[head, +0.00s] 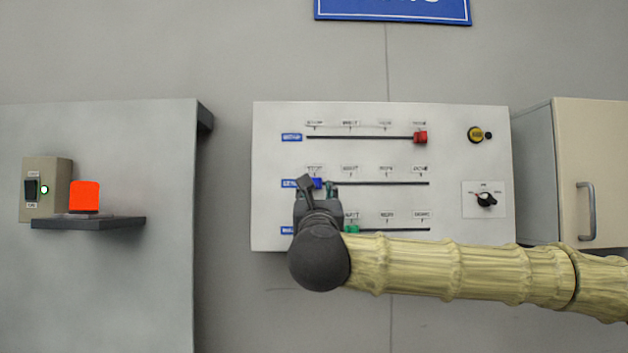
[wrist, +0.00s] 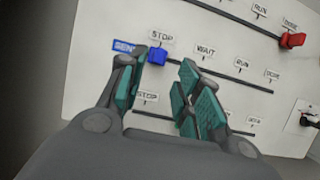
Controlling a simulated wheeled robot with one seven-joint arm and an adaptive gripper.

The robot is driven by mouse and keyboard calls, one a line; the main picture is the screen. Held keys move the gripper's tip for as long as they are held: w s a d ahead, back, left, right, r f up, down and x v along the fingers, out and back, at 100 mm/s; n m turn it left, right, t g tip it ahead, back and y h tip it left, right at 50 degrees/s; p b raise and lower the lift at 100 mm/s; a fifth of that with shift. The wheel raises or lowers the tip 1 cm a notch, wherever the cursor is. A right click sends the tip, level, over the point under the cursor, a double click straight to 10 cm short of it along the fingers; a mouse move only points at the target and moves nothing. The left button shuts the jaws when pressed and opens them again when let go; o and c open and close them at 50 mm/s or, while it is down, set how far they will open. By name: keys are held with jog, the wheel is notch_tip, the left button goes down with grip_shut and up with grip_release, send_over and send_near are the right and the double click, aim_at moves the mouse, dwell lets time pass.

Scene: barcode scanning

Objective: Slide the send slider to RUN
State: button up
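The send slider is the middle row on the white panel. Its blue knob (head: 317,183) sits at the left end of the slot, under STOP. The blue knob (wrist: 158,57) also shows in the wrist view beside the blue SEND tag (wrist: 124,46). WAIT (wrist: 206,51) and RUN (wrist: 243,64) lie to its right along the slot. My gripper (head: 317,188) is in front of the knob; in the wrist view my gripper (wrist: 165,64) is open, its left finger close to the knob and its right finger well apart. Whether the left finger touches cannot be told.
A red knob (head: 420,137) sits at the right end of the row above. A yellow button (head: 475,134) and a dial (head: 486,199) are at the panel's right. A cabinet (head: 590,150) stands beyond.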

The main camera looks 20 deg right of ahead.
aim_at(316, 184)
jog(key=p+x, duration=0.3)
jog(key=x, duration=0.5)
jog(key=shift+p, duration=0.35)
grip_shut()
